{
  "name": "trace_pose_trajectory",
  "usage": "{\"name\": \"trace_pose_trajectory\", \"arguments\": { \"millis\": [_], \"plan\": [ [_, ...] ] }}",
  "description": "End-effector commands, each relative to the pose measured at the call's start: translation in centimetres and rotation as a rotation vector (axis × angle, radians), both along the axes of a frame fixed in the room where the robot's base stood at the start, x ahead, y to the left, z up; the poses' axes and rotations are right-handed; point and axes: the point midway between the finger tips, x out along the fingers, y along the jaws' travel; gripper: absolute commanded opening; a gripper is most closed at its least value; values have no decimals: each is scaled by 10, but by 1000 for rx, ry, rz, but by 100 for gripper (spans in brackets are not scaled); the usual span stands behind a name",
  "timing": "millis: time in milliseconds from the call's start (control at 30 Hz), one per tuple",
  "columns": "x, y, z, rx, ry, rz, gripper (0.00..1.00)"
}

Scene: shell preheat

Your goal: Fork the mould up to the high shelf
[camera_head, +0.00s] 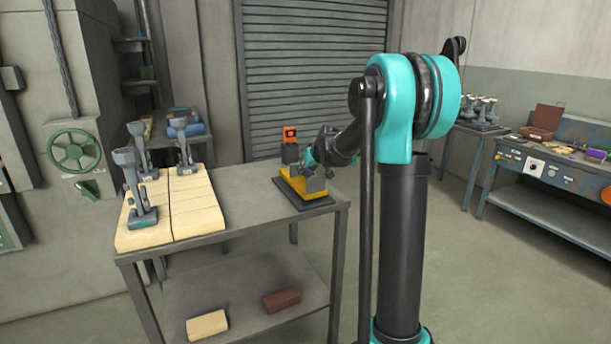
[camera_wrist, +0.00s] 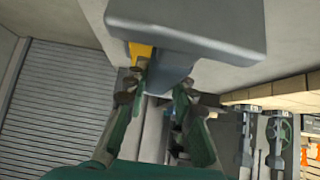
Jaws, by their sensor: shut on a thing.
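In the wrist view my gripper (camera_wrist: 158,92) is shut on the narrow neck of a grey piece (camera_wrist: 190,30) with a broad flat slab; I cannot tell whether this is the mould. A bit of yellow (camera_wrist: 141,54) shows behind it. In the head view my gripper (camera_head: 318,162) is low over the right end of the table, at a yellow block (camera_head: 308,186) on a dark plate (camera_head: 306,203). An orange block with a dark front (camera_head: 290,146) stands just behind. The gripper and wrist partly hide the held piece there.
Pale slabs (camera_head: 197,207) cover the table's left side, with several grey stemmed pieces (camera_head: 141,212) standing on them. A pale brick (camera_head: 207,325) and a brown brick (camera_head: 281,299) lie on the lower shelf. Small wall shelves (camera_head: 132,45) are at upper left. A workbench (camera_head: 565,165) stands right.

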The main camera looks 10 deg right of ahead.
Motion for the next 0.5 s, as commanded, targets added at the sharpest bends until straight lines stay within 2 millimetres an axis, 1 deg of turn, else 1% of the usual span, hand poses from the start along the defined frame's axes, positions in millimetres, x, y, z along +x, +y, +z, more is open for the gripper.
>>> {"name": "trace_pose_trajectory", "arguments": {
  "millis": [500],
  "plan": [
    [0, 0, 47, 0, 0, 0, 0]
  ]
}}
